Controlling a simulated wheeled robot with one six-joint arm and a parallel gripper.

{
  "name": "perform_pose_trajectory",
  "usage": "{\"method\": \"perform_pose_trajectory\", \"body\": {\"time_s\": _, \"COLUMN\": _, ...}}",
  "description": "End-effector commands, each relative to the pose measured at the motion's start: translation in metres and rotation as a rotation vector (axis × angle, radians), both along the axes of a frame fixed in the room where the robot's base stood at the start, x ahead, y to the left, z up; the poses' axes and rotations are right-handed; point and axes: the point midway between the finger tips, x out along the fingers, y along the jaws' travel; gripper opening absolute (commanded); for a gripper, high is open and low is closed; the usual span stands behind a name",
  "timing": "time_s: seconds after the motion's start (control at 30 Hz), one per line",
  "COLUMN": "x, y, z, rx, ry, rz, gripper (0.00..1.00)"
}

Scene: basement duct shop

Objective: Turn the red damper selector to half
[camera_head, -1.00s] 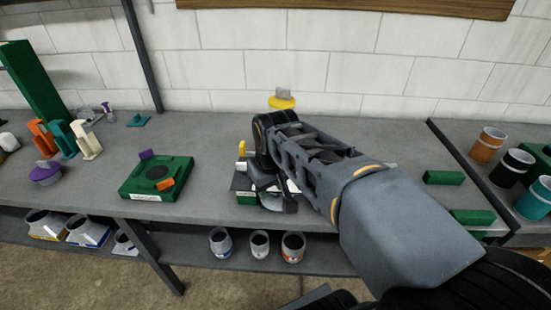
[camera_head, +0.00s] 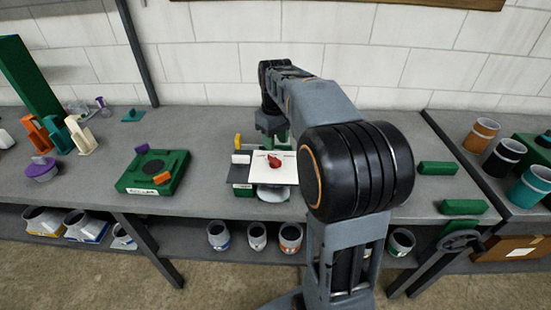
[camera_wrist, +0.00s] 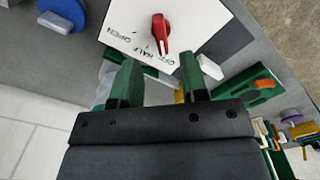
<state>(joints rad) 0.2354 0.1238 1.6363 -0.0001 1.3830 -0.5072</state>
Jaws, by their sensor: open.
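The red damper selector (camera_head: 274,161) sits on a white plate (camera_head: 287,178) on the bench. In the wrist view the red selector (camera_wrist: 160,34) stands on the white plate (camera_wrist: 205,22). "OPEN" and "HALF" are readable there, and a third label is less clear. The selector's narrow end points towards the third label, with a mark near it. My gripper (camera_wrist: 161,82) is open, its two green fingers apart and empty, over the plate's labelled edge. The selector lies beyond the fingertips, not between them. In the head view my gripper is on the wall side of the selector, partly hidden.
A green box (camera_head: 153,171) with a purple and an orange block stands to the left. Green blocks (camera_head: 437,168) lie to the right. Yellow and white pieces stand at the plate's left edge. Cups (camera_head: 528,185) stand on the right bench. A white wall (camera_head: 225,50) closes the back.

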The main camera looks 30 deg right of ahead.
Motion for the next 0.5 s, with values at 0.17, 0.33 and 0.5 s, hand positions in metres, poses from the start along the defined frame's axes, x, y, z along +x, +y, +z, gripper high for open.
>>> {"method": "perform_pose_trajectory", "body": {"time_s": 0.17, "x": 0.0, "y": 0.0, "z": -0.032, "rx": 0.0, "ry": 0.002, "rz": 0.0, "gripper": 0.4}}
{"method": "perform_pose_trajectory", "body": {"time_s": 0.33, "x": 0.0, "y": 0.0, "z": -0.053, "rx": 0.001, "ry": 0.001, "rz": 0.0, "gripper": 0.4}}
{"method": "perform_pose_trajectory", "body": {"time_s": 0.5, "x": 0.0, "y": 0.0, "z": -0.064, "rx": 0.0, "ry": 0.0, "rz": -0.001, "gripper": 0.4}}
